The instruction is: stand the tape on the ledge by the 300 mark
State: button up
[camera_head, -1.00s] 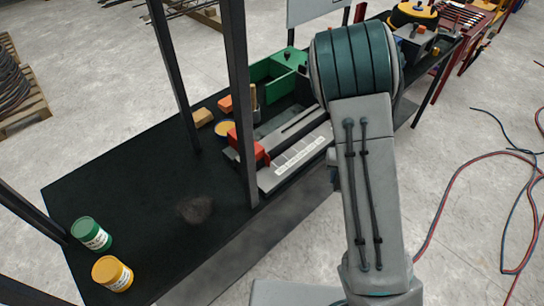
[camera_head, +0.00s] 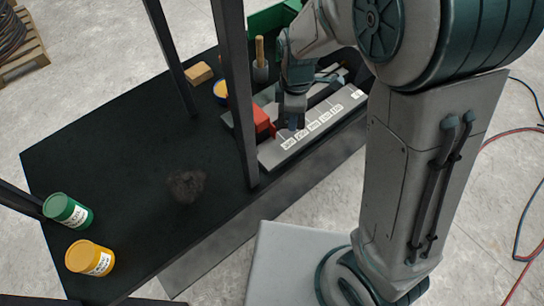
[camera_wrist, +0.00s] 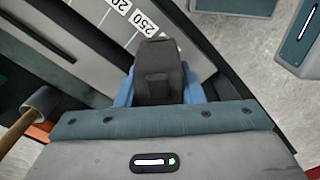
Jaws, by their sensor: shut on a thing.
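My gripper (camera_head: 292,120) is over the near part of the pale ledge (camera_head: 275,158), close to its 300 label (camera_head: 288,146). In the wrist view, the blue fingers of my gripper (camera_wrist: 159,90) are shut on the tape (camera_wrist: 160,70), a dark grey block between them. The ledge's scale shows beyond it, with the 250 label (camera_wrist: 145,23) readable. In the head view the tape is mostly hidden by my gripper. I cannot tell whether it touches the ledge.
A red block (camera_head: 263,117) stands just left of my gripper. A mallet (camera_head: 260,60) with a wooden handle stands behind it. A dark upright post (camera_head: 237,95) rises left of the ledge. Green (camera_head: 67,210) and yellow (camera_head: 89,257) cans stand at the table's left end.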

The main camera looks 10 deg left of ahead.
jog(key=s+a+r+n+b, duration=0.2)
jog(key=s+a+n, duration=0.2)
jog(key=n, duration=0.5)
send_over(272, 153)
notch_tip(272, 153, down, 5)
jog(key=shift+p, duration=0.4)
jog(key=shift+m, duration=0.3)
jog(key=shift+f, duration=2.25)
jog(key=shift+w, duration=0.1)
jog(key=shift+f, duration=0.2)
jog(key=o, duration=1.2)
jog(key=shift+c, duration=0.2)
jog(key=shift+r, duration=0.15)
notch_tip(272, 153, up, 12)
